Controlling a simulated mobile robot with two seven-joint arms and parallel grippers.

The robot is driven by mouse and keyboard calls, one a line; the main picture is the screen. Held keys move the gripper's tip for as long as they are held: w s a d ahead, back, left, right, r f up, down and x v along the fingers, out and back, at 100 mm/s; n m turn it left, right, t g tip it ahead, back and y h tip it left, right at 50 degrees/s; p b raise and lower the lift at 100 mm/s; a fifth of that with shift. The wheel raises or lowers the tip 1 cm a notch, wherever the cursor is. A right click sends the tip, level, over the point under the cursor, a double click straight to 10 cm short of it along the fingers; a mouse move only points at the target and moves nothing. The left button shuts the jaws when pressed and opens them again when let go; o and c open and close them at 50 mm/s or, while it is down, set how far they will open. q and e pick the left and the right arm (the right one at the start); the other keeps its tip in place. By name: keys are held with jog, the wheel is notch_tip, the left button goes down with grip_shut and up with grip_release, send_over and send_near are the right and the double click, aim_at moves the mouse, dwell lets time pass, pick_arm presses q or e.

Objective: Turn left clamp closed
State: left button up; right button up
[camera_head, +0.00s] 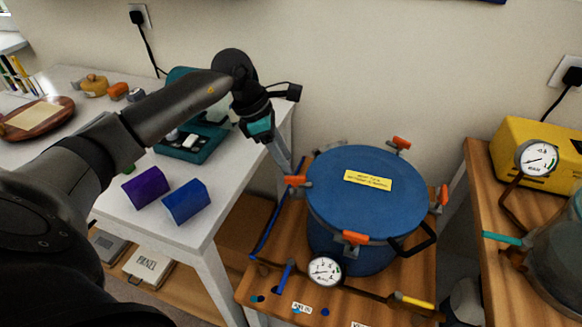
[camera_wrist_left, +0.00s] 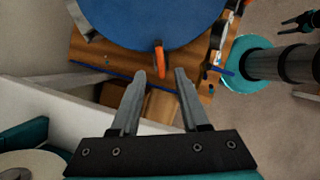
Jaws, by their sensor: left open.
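The blue pressure pot (camera_head: 365,200) stands on a wooden bench, its lid ringed by orange-handled clamps. The left clamp (camera_head: 296,181) is at the lid's left edge; in the left wrist view its orange handle (camera_wrist_left: 159,58) stands out from the blue rim, pointing toward my gripper. My left gripper (camera_head: 283,163) is open and empty, reaching down just beside this clamp. In the left wrist view its fingertips (camera_wrist_left: 161,74) are spread, with the handle's end just beyond the gap between them. A small dark forked shape (camera_wrist_left: 298,22) at the upper right may be my right gripper; its state is unclear.
A gauge (camera_head: 325,270) and hoses are at the pot's front. The white table (camera_head: 225,205) on the left holds blue and purple blocks and a teal case. A yellow pump (camera_head: 540,150) sits on the right bench. The wall is close behind.

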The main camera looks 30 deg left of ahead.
pick_arm(q)
jog(key=v, duration=1)
jog(key=shift+d, duration=0.1)
